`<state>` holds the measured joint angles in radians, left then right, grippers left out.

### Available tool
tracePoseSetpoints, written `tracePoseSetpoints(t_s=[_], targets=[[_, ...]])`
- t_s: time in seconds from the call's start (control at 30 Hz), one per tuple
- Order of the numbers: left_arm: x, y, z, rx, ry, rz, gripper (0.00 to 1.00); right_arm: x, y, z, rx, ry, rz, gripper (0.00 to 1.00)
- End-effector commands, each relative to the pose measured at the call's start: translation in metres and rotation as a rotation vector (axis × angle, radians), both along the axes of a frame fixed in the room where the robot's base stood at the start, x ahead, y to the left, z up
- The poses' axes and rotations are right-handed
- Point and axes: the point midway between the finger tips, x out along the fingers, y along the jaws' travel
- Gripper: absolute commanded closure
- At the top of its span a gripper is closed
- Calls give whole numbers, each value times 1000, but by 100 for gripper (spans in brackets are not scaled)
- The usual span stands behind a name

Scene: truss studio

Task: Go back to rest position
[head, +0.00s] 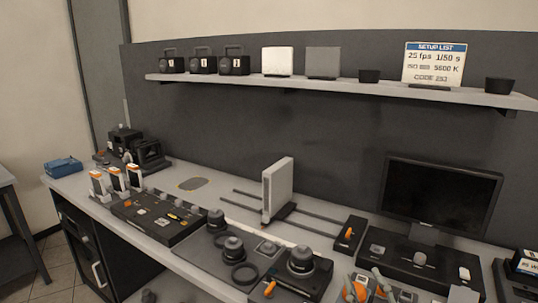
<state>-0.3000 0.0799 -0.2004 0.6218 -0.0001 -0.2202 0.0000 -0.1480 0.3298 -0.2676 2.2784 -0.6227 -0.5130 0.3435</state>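In the head view neither gripper can be made out clearly. A small dark grey shape (148,296) at the bottom edge, in front of the desk, may be part of one of my arms, but I cannot tell. No gripper is visibly holding anything. The long grey desk (68,183) crosses the view. On it are a black tray (125,209) of small parts, black lenses (234,249) on a dark mat, and a white upright panel (277,190) between dark rails.
A monitor (440,195) stands at the right. Clamps with orange parts (362,288) lie at the bottom right. A blue case (63,166) sits at the far left. The wall shelf (220,79) holds several black boxes and a setup sign (434,63). Bare desktop shows behind the black tray.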

Motion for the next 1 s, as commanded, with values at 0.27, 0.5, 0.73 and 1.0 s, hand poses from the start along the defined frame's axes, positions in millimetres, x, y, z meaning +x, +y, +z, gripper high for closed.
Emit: tracePoseSetpoints(t_s=[0.27, 0.5, 0.73, 1.0], targets=[[0, 0, 0, 0, -1, 0, 100, -100, -39, -166, 187, 737, -234, 62], [0, 0, 0, 0, -1, 0, 100, -190, -27, -226, 232, 1137, -238, 62], [0, 0, 0, 0, 0, 1, 100, -252, -12, -258, 245, 1394, -201, 62], [-1, 0, 0, 0, 2, 1, 100, -237, -10, -338, 237, 1420, -208, 62]])
